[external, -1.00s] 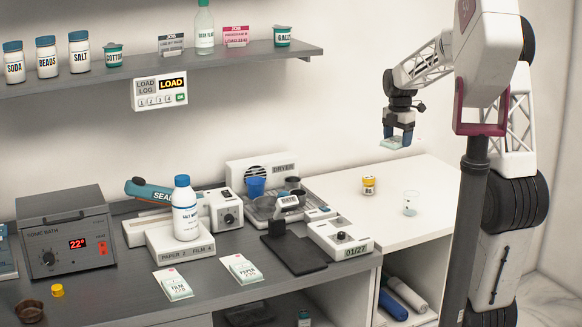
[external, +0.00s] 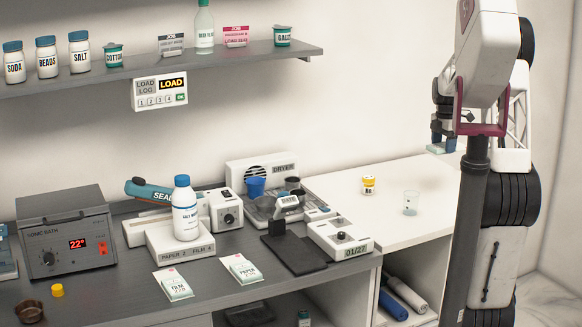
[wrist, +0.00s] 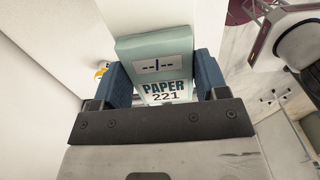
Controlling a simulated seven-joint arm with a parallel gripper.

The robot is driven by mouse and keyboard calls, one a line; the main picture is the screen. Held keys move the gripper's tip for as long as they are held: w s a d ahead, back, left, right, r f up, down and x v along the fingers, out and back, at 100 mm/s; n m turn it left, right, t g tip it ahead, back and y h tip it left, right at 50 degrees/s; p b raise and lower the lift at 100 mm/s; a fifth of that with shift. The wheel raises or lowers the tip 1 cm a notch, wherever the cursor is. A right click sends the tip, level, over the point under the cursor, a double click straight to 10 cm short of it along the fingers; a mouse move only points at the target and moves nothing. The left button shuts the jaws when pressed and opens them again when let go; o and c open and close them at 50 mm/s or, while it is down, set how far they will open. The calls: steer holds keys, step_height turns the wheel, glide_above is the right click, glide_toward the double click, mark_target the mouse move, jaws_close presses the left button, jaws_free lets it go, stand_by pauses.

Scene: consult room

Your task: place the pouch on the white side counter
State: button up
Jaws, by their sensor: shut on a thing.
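The pouch (wrist: 160,65) is pale green and white and reads "PAPER 221" in the wrist view. My gripper (wrist: 163,80) is shut on it, with a blue finger on each side. In the external view the gripper (external: 443,142) is at the right, partly hidden behind my arm, and a pale sliver of the pouch (external: 438,149) shows below it. The white side counter (external: 385,220) is at the right of the grey bench. The pouch appears above the counter's far right part; the exact gap is unclear.
A yellow-lidded jar (external: 368,186) and a clear glass beaker (external: 410,203) stand on the white counter. The counter's front middle is bare. The grey bench (external: 210,290) holds a dryer (external: 262,170), a sonic bath (external: 65,235) and two other pouches (external: 173,284).

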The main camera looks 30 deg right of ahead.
step_height(320, 180, down, 15)
steer(key=shift+w, duration=0.15)
stand_by(0.4)
glide_above(429, 187)
steer(key=shift+d+f, duration=0.1)
steer(key=shift+f, duration=0.6)
stand_by(0.3)
steer(key=shift+f, duration=1.8)
steer(key=shift+f, duration=0.15)
steer(key=o, duration=0.9)
